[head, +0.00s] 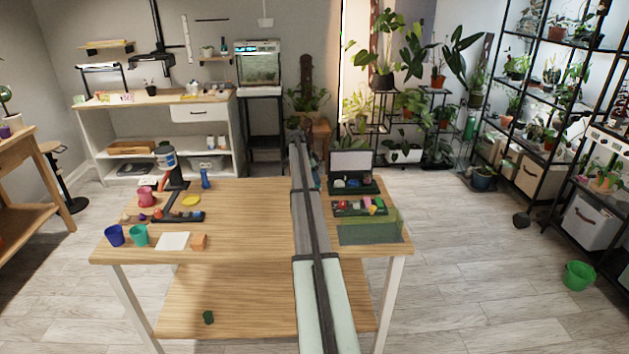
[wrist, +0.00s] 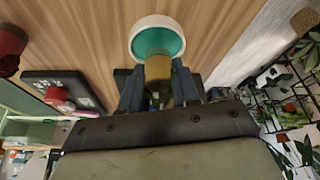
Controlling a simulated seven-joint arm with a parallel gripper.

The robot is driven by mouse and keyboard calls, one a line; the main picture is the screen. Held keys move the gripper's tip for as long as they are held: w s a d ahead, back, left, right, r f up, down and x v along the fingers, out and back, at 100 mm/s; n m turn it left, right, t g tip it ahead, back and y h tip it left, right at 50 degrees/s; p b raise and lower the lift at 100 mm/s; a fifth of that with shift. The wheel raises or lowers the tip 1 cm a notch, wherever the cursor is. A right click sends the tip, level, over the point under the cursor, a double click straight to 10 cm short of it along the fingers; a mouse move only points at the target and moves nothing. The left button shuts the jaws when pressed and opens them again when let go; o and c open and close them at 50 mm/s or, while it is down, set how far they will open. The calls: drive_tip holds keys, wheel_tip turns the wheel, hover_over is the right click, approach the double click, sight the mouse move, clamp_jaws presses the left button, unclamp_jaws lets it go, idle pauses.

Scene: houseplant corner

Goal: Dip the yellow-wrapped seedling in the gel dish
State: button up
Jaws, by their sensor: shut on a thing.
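In the wrist view, my gripper (wrist: 158,88) is shut on the yellow-wrapped seedling (wrist: 157,70), a yellow-brown piece between the two dark fingers. The gel dish (wrist: 136,27) is a round white dish with teal gel inside, just beyond the fingertips. The seedling's far end overlaps the dish's near edge in this view; I cannot tell whether it touches the gel. In the head view my arm crosses the middle of the table (head: 250,210) and hides the dish, the seedling and the fingers.
Left on the table are a blue cup (head: 115,235), a teal cup (head: 138,235), a white card (head: 173,240), an orange block (head: 199,242) and a yellow disc (head: 192,200). Right are a dark tray (head: 340,210) and green mat (head: 365,233). The front middle is clear.

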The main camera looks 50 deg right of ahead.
drive_tip(key=shift+r, duration=2.3)
